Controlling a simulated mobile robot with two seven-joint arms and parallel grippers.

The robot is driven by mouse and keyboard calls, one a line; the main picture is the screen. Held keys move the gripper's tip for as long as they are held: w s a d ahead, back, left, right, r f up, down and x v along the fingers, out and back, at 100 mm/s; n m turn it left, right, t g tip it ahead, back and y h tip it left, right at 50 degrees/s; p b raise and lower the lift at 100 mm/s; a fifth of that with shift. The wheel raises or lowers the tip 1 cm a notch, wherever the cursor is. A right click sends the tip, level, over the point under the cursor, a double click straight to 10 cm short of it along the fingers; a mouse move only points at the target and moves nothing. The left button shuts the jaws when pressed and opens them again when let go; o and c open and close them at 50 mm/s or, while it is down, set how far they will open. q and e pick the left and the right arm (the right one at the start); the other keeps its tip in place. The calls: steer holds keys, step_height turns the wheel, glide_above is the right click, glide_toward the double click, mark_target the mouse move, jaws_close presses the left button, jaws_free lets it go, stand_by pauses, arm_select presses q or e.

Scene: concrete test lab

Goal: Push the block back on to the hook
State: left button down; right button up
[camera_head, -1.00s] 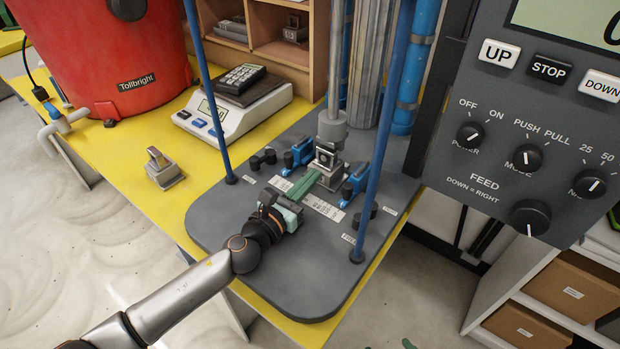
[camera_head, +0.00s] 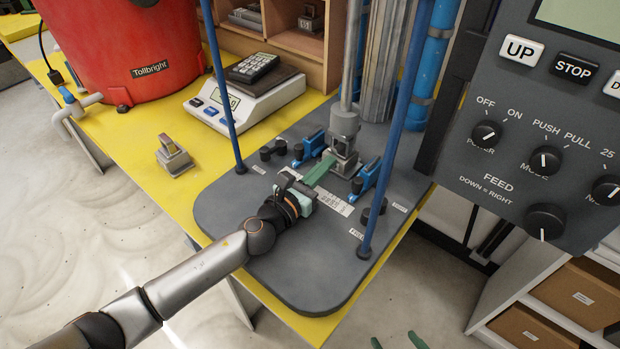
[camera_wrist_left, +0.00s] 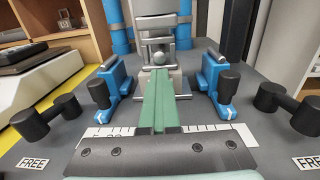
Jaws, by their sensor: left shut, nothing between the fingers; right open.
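The metal block (camera_head: 344,165) sits below the vertical rod of the test stand, between two blue clamps. It also shows in the left wrist view (camera_wrist_left: 158,50), with a round pin at its front. My left gripper (camera_head: 327,164) is shut and empty, its long green fingers (camera_wrist_left: 160,85) pointing at the block's lower front. The tips are at or very near the block; I cannot tell whether they touch. I cannot clearly make out the hook. My right gripper (camera_head: 397,342) shows only two green fingertips, apart, at the bottom edge.
Blue clamps (camera_head: 366,178) stand on either side of the block. Two blue posts (camera_head: 220,85) rise from the grey base plate (camera_head: 300,285). A scale (camera_head: 240,105) and a metal weight (camera_head: 173,157) are on the yellow table. A control panel (camera_head: 540,130) fills the right.

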arm_select(q)
steer(key=v, duration=1.2)
steer(key=shift+s+a+r, duration=0.1)
steer(key=shift+s, duration=0.1)
